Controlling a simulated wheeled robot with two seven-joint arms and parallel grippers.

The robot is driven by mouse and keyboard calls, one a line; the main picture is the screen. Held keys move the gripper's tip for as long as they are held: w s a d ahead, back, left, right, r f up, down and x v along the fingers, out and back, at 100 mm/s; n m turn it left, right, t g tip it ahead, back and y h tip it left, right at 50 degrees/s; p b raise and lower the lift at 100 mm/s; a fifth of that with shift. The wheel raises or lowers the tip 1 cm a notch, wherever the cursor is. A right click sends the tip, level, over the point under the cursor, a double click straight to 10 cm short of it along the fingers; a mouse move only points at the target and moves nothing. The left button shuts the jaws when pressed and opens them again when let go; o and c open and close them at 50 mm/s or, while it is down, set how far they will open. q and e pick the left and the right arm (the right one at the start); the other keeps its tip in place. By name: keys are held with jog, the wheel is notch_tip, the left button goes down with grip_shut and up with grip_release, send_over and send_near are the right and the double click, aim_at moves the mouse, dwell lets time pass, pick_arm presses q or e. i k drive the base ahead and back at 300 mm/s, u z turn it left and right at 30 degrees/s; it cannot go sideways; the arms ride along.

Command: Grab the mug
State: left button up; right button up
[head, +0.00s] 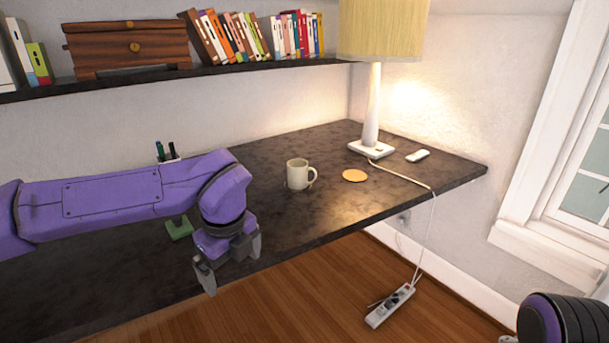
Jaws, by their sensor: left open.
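A cream mug (297,174) stands upright on the dark desk, its handle toward the right. My left arm comes in from the left, and my left gripper (231,268) hangs near the desk's front edge, to the left of the mug and nearer to me. Its two fingers are apart, with nothing visible between them. It does not touch the mug. Part of my right arm shows at the bottom right corner, but its gripper is not in view.
A round orange coaster (355,175), a lamp (371,115) and a white remote-like object (418,156) are right of the mug. A green object (179,228) and a pen holder (168,158) are near my left arm. A shelf (200,72) with books runs above.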

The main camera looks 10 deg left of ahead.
aim_at(298, 169)
jog(key=i, duration=1.9)
jog(key=u, duration=0.05)
